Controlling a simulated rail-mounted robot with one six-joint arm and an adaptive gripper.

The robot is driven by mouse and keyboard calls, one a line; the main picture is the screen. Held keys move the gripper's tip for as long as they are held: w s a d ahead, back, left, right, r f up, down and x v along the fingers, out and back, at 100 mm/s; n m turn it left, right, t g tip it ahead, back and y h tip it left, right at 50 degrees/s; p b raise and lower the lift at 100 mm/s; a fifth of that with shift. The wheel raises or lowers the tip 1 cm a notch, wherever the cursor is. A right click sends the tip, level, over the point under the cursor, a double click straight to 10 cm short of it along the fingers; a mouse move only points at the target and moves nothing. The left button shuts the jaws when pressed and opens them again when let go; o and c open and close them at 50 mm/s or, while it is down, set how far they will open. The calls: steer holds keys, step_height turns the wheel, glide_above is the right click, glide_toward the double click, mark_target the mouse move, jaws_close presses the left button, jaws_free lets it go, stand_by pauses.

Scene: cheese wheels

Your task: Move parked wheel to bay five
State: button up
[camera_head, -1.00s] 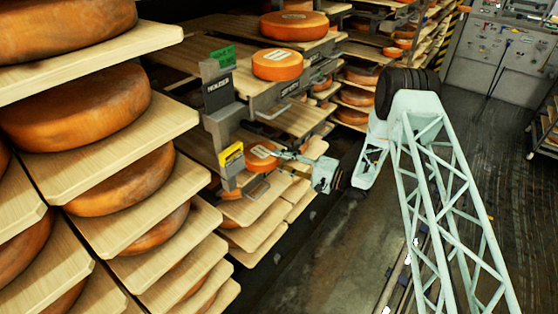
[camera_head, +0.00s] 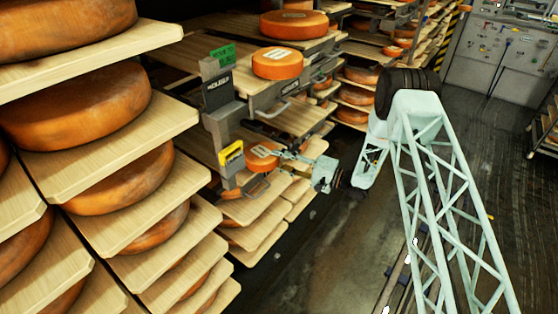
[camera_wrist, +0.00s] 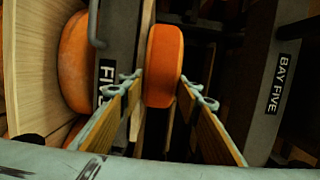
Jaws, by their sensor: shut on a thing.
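An orange cheese wheel (camera_head: 261,157) is between the jaws of my gripper (camera_head: 280,156), beside a grey post with a yellow tag. The wrist view shows this wheel (camera_wrist: 163,65) between the two wood-faced fingers of my gripper (camera_wrist: 163,100). A grey post with a "BAY FIVE" label (camera_wrist: 278,83) stands to its right there. Another grey part at left bears a partly covered label starting "FI" (camera_wrist: 106,80). In the head view, I cannot tell whether the held wheel touches the board below it.
Another wheel (camera_head: 278,64) sits on a shelf above, with one more wheel (camera_head: 293,24) behind it. A green sign (camera_head: 222,54) tops the grey post (camera_head: 221,120). Loaded wooden shelves (camera_head: 150,125) fill the left. The aisle floor (camera_head: 310,245) is clear.

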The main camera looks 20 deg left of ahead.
steer(key=shift+r, duration=0.1)
steer(key=o, duration=1.3)
steer(key=shift+c, duration=0.2)
steer(key=shift+o, duration=0.9)
steer(key=shift+d, duration=0.15)
steer(key=s+d, duration=0.1)
steer(key=d, duration=1)
steer(key=shift+s+d, duration=0.25)
steer(key=shift+d, duration=0.1)
